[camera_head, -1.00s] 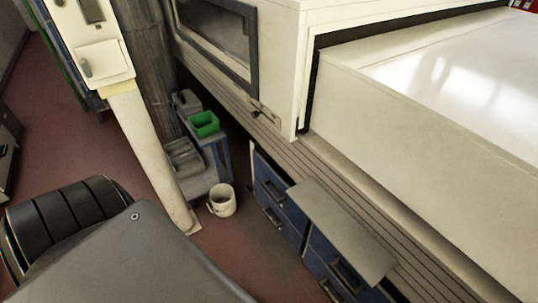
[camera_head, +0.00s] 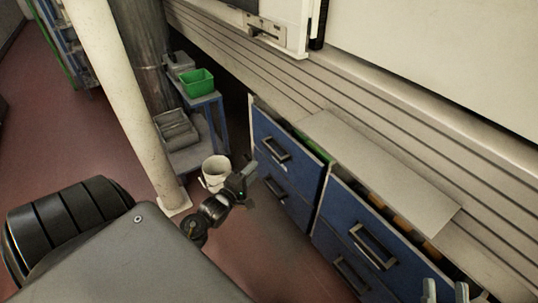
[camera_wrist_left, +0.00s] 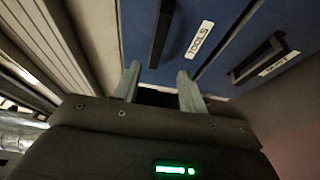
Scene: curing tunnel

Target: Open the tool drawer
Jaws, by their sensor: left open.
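The tool drawer is a blue front with a dark bar handle (camera_wrist_left: 160,35) and a white upside-down TOOLS label (camera_wrist_left: 200,40) in the left wrist view. In the head view it appears to be the upper drawer of the left cabinet (camera_head: 288,150), with its handle (camera_head: 271,148); its label cannot be read there. My left gripper (camera_head: 250,172) is open and empty, just left of the drawers. In the left wrist view its fingertips (camera_wrist_left: 157,82) point toward the tool drawer, apart from the handle. My right gripper (camera_head: 445,291) shows only two separated fingertips at the bottom right edge.
A lower drawer (camera_wrist_left: 258,60) adjoins it. Another blue drawer cabinet (camera_head: 350,225) stands to the right. A grey plate (camera_head: 375,165) lies above the cabinets. A white bucket (camera_head: 215,170) is behind my left gripper, near a cart with a green bin (camera_head: 197,83) and a pale post (camera_head: 125,90).

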